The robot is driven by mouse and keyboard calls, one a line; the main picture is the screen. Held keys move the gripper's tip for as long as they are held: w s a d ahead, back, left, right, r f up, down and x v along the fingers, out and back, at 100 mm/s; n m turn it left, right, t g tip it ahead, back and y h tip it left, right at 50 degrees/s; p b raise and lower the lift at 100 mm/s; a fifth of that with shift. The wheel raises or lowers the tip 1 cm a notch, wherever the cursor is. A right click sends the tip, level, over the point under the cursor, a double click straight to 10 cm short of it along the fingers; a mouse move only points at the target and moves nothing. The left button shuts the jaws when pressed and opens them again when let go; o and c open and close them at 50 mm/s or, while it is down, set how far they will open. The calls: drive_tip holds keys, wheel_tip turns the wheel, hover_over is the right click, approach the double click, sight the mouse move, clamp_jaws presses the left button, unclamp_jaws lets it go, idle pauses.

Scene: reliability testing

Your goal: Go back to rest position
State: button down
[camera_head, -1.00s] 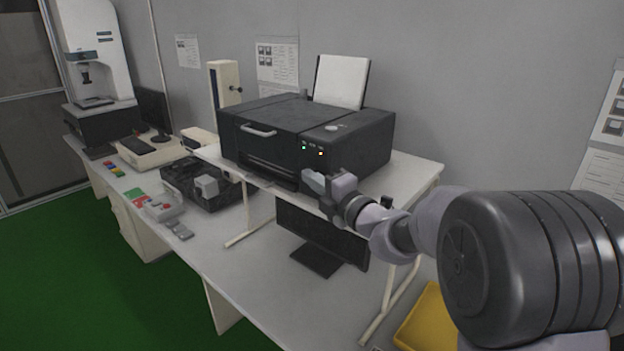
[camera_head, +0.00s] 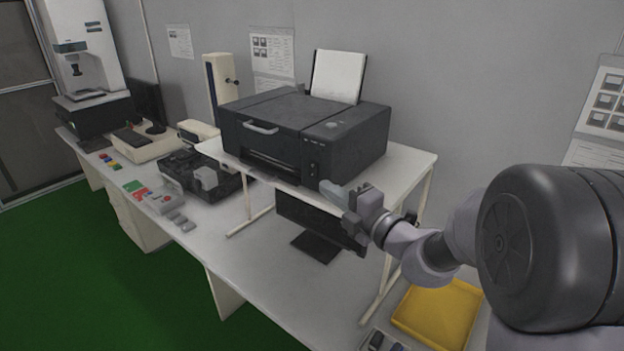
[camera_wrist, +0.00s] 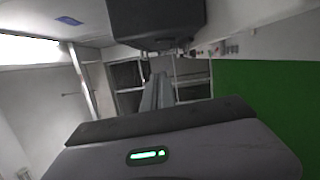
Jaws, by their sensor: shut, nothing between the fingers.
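My gripper (camera_head: 343,194) is shut and holds nothing. In the head view it is in front of the lower right of the black printer (camera_head: 302,135), just off the edge of the raised white shelf (camera_head: 408,160). I see a gap between it and the printer's front panel. In the wrist view my gripper's fingers (camera_wrist: 158,92) are together, and a dark box-shaped body hangs above them. The printer's panel shows no lit lights.
A black monitor (camera_head: 318,222) stands beneath the shelf, close below my gripper. A yellow tray (camera_head: 440,312) lies at the lower right. Boxes and small parts fill the left of the long bench (camera_head: 235,258). Green floor (camera_head: 70,270) is clear at left.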

drive_tip(key=s+a+f+n+g+b, duration=0.2)
drive_tip(key=s+a+n+g, duration=0.1)
drive_tip(key=s+n, duration=0.4)
drive_tip(key=s+a+f+n+g+b, duration=0.2)
drive_tip(key=s+n+g, duration=0.1)
drive_tip(key=s+n, duration=0.4)
drive_tip(key=s+a+f+n+g+b, duration=0.2)
drive_tip(key=s+a+n+g+b, duration=0.1)
drive_tip(key=s+n, duration=0.45)
drive_tip(key=s+d+f+n+h+b, duration=0.2)
drive_tip(key=s+d+f+n+h, duration=0.2)
drive_tip(key=n, duration=0.6)
drive_tip(key=s+d+f+n+h+b, duration=0.3)
drive_tip(key=s+d+f+n+h, duration=0.2)
drive_tip(key=s+d+n, duration=0.4)
drive_tip(key=shift+d+f+n, duration=0.45)
drive_tip(key=shift+f, duration=0.3)
